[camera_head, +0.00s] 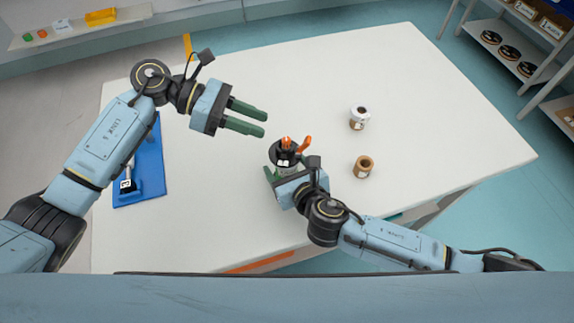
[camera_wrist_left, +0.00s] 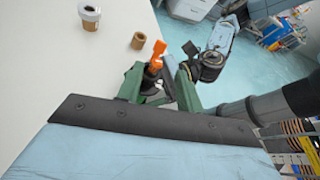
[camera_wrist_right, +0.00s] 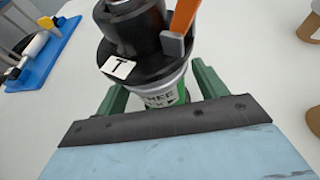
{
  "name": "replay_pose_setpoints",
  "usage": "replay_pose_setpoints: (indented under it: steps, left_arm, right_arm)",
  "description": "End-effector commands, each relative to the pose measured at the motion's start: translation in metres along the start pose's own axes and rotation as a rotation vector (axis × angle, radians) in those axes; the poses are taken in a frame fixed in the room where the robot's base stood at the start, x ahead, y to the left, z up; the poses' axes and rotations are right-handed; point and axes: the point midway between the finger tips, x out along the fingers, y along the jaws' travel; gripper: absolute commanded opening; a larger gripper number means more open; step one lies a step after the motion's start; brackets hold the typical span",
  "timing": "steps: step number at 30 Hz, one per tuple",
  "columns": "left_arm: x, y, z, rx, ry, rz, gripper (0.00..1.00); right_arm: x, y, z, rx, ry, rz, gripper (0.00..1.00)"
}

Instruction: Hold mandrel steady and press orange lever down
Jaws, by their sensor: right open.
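The mandrel (camera_head: 278,150) is a dark upright post on the white table, with a T label (camera_wrist_right: 118,67) on its black flange. Its orange lever (camera_head: 305,144) sticks up at an angle on the right; the lever also shows in the left wrist view (camera_wrist_left: 158,50) and the right wrist view (camera_wrist_right: 184,15). A white and green printed band (camera_wrist_right: 160,92) lies under the flange. My right gripper (camera_wrist_right: 160,95) is open with its fingers on either side of this band; contact cannot be told. My left gripper (camera_head: 264,123) is open and empty, up and left of the mandrel.
A white-wrapped roll (camera_head: 358,119) and a brown core (camera_head: 363,167) stand right of the mandrel. The far table is clear. A shelf (camera_head: 502,55) with black spools stands beyond the right edge.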

Motion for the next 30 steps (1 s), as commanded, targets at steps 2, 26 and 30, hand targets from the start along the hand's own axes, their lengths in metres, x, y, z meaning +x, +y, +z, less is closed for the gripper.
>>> replay_pose_setpoints:
  steps: [2,26,30]
  left_arm:
    - [0.000,0.000,0.000,0.000,0.000,0.000,0.36]
    - [-0.006,-0.002,0.016,0.098,0.095,0.010,0.09]
    - [-0.013,-0.006,0.028,0.201,0.206,0.025,0.00]
  right_arm:
    - [0.001,0.000,0.000,0.001,0.000,0.000,0.71]
    - [0.000,0.000,0.000,0.000,0.000,0.000,0.16]
    - [0.000,0.000,0.000,0.000,0.000,0.000,0.16]
